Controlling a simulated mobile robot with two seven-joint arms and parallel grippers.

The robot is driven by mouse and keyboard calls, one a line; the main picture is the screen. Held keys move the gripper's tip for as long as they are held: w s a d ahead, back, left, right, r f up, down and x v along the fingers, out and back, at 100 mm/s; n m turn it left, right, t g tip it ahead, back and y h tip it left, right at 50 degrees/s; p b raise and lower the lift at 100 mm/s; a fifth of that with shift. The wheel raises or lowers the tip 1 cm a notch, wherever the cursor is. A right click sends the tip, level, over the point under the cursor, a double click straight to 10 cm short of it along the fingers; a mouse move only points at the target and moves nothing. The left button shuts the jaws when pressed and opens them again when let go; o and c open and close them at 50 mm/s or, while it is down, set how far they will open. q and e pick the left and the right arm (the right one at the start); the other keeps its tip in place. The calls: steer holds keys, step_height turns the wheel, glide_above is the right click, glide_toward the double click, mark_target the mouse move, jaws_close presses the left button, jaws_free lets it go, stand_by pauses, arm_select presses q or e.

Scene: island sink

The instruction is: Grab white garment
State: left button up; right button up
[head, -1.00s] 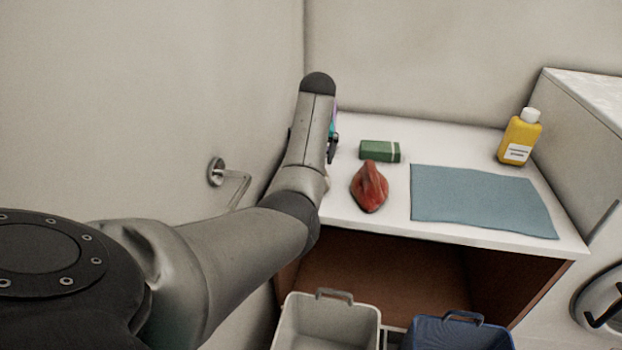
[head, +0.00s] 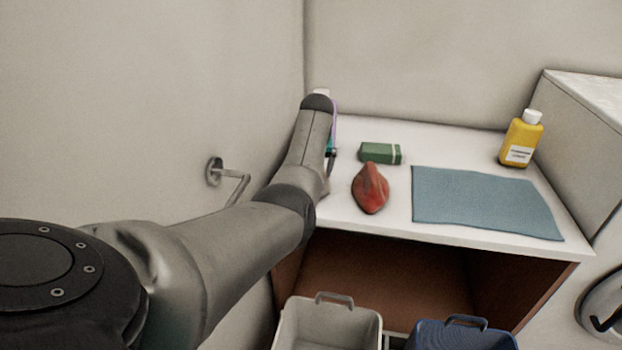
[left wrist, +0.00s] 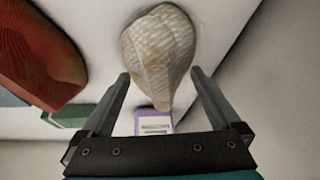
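The white garment (left wrist: 158,45) is a crumpled, cream-coloured bundle in the left wrist view. It lies on the white worktop (head: 400,226); in the head view my left arm hides it. My left gripper (left wrist: 158,74) is open, with one finger on each side of the garment's narrow lower end in the picture. A gap shows between each finger and the cloth. In the head view only a dark bit of this gripper (head: 331,157) shows beside the arm. My right gripper is not in view.
A red garment-like bundle (head: 370,189), a green block (head: 380,153), a blue cloth (head: 485,203) and a yellow bottle (head: 520,140) are on the worktop. A purple-edged package (left wrist: 153,122) is near the gripper. White (head: 329,325) and blue (head: 460,337) baskets are below. A wall closes the left side.

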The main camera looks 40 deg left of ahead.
arm_select(q)
steer(key=c, duration=1.2)
